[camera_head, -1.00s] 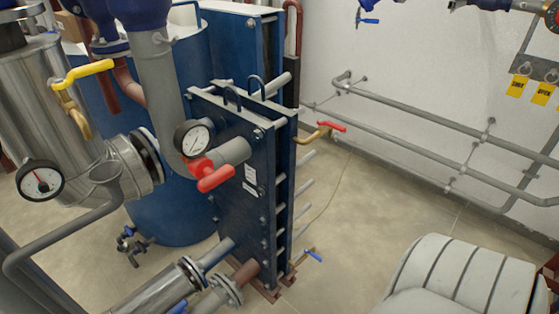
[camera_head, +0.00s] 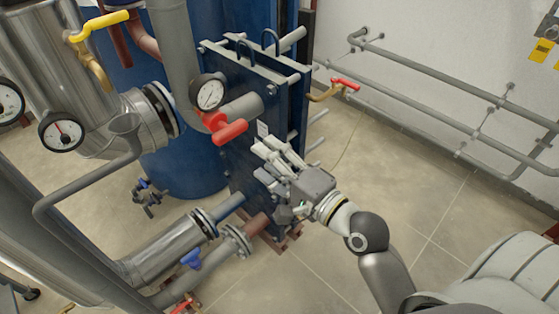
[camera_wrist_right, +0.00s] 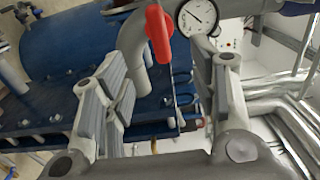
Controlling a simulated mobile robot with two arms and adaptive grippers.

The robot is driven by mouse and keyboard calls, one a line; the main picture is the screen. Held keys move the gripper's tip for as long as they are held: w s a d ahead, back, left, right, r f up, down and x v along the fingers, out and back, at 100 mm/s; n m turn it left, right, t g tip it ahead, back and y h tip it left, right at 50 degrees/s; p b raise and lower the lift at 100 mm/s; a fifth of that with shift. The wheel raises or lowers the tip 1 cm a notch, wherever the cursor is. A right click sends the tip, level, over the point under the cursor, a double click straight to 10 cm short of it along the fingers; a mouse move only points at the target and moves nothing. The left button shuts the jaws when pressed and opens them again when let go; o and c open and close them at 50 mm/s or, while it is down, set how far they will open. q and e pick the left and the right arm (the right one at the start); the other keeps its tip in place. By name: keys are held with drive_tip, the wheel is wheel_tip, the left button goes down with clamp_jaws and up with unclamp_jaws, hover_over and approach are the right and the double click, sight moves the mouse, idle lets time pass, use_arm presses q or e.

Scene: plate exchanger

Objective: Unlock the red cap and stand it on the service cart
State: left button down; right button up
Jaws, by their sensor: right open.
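The red cap (camera_head: 228,129), with a T-shaped handle, sits on the end of a grey pipe at the front of the blue plate exchanger (camera_head: 235,85). It also shows in the right wrist view (camera_wrist_right: 159,34), beyond the fingers and near the top. My right gripper (camera_head: 266,152) is open and empty, just below and to the right of the cap, in front of the exchanger's plate. In the right wrist view its two fingers (camera_wrist_right: 165,95) stand wide apart. The cap is apart from the fingers. My left gripper is not in view. I cannot make out the service cart.
A pressure gauge (camera_head: 208,93) is close beside the cap. A red-handled valve (camera_head: 344,83) sticks out to the right. Steel flanged pipes (camera_head: 165,250) run low at the left. The tiled floor (camera_head: 425,190) at the right is clear.

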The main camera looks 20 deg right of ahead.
sight(235, 135)
drive_tip(key=x, duration=0.5)
drive_tip(key=shift+w+a, duration=0.1)
drive_tip(key=shift+w, duration=0.2)
drive_tip(key=p+x, duration=0.1)
drive_tip(key=x, duration=0.2)
drive_tip(key=shift+w+a, duration=0.1)
drive_tip(key=shift+w, duration=0.1)
drive_tip(key=shift+x, duration=0.9)
drive_tip(key=shift+c, duration=0.2)
drive_tip(key=shift+f, duration=0.1)
clamp_jaws()
